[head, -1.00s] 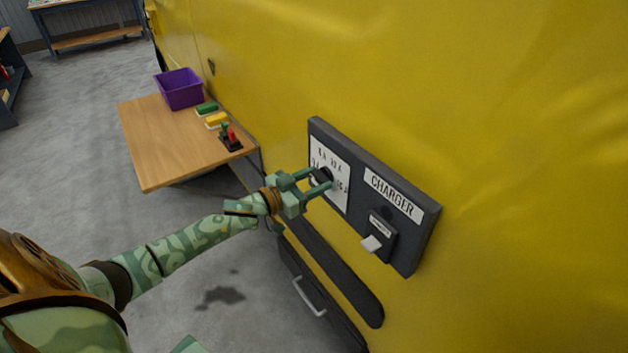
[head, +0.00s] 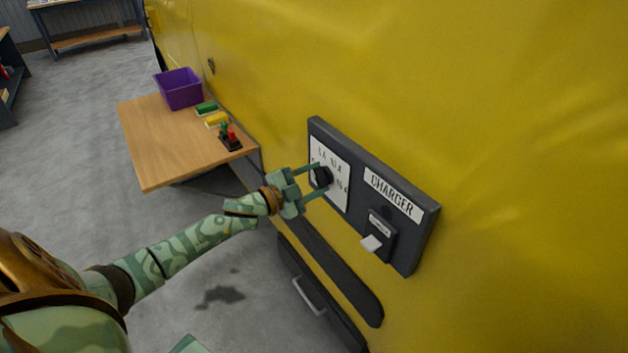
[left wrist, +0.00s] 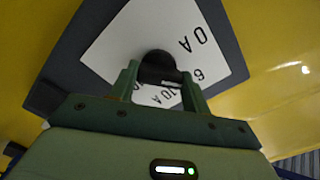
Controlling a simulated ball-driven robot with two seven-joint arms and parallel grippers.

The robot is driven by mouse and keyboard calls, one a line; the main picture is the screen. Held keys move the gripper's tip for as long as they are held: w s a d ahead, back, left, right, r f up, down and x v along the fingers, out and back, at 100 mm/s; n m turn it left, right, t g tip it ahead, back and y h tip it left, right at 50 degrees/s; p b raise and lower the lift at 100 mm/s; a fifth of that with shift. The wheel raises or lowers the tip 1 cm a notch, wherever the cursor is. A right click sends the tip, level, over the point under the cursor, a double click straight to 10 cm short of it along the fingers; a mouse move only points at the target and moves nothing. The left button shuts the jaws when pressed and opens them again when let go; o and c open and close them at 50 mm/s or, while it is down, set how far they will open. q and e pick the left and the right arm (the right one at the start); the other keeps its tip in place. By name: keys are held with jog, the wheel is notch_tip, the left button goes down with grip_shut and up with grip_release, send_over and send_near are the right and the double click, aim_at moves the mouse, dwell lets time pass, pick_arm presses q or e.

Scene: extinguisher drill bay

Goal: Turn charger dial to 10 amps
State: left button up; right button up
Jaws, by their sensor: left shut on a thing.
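The charger panel (head: 375,190) is a dark box on the yellow wall. Its black dial (head: 321,177) sits on a white plate (head: 331,157) with amp markings. My left gripper (head: 317,179) is shut on the dial, one finger on either side. In the left wrist view the dial (left wrist: 157,68) is between the fingers, and the plate (left wrist: 120,45) shows "0 A", a "6" and "10 A", partly covered by the gripper. A pale mark shows on the dial's lower edge, toward "10 A", but I cannot tell its exact setting. My right gripper is out of view.
A switch with a white lever (head: 371,243) is on the panel right of the dial. A wooden table (head: 170,150) at the left holds a purple bin (head: 180,90), green and yellow blocks and a small red-and-green item. A dark rail (head: 340,275) runs below the panel.

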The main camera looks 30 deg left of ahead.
pick_arm(q)
jog(key=m, duration=0.3)
jog(key=shift+m+b, duration=0.3)
jog(key=shift+b, duration=0.1)
jog(key=m, duration=0.2)
jog(key=shift+f+m+b, duration=0.1)
jog(key=shift+m+b, duration=0.25)
jog(key=shift+m, duration=0.05)
jog(key=m+b, duration=0.1)
jog(key=m, duration=0.3)
jog(key=shift+d, duration=0.1)
jog(key=shift+m+b, duration=0.7)
jog(key=shift+m, duration=0.6)
jog(key=shift+s+m, duration=0.1)
jog(key=shift+m, duration=0.2)
jog(key=o, duration=1)
jog(key=v, duration=1.6)
